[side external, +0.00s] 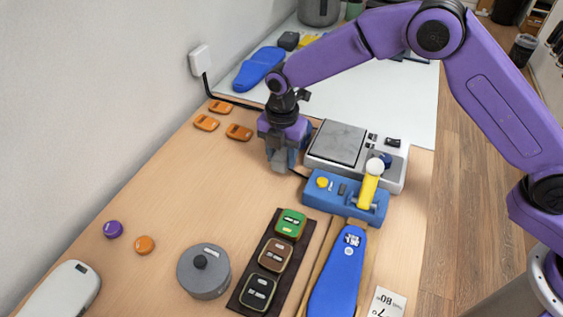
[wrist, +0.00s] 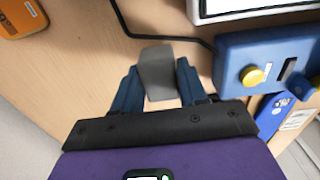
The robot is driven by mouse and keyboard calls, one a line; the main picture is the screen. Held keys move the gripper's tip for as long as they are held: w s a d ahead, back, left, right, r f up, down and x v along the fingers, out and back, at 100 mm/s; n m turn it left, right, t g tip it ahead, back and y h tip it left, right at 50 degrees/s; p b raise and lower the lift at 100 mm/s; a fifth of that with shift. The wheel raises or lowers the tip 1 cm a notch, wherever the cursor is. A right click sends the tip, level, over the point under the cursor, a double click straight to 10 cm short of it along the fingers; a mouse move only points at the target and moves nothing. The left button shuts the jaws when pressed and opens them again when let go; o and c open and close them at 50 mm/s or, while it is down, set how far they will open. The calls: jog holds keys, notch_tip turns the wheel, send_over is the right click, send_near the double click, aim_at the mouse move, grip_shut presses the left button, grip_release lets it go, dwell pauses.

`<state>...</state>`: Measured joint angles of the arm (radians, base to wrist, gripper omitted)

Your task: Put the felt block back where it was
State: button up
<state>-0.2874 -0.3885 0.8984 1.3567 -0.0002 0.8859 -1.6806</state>
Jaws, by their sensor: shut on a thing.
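My gripper (side external: 281,158) is low over the wooden table, just left of the grey-topped heater-like unit (side external: 338,142). It is shut on a grey felt block (wrist: 157,66), which sits between the two blue fingers in the wrist view. In the side view the block shows only in part, as a grey shape under my purple gripper body. I cannot tell whether it touches the table.
A blue box with a yellow lever (side external: 345,196) stands close on the right, with a black cable nearby. Orange pieces (side external: 238,132) lie to the left. A blue insole (side external: 259,68) and dark block (side external: 288,41) lie at the back. Table front-left of my gripper is clear.

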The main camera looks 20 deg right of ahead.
aim_at(282, 164)
jog(key=shift+f, duration=1.6)
jog(key=shift+f, duration=0.1)
jog(key=o, duration=1)
notch_tip(282, 164, up, 11)
jog(key=shift+w, duration=0.1)
jog(key=shift+r, duration=0.6)
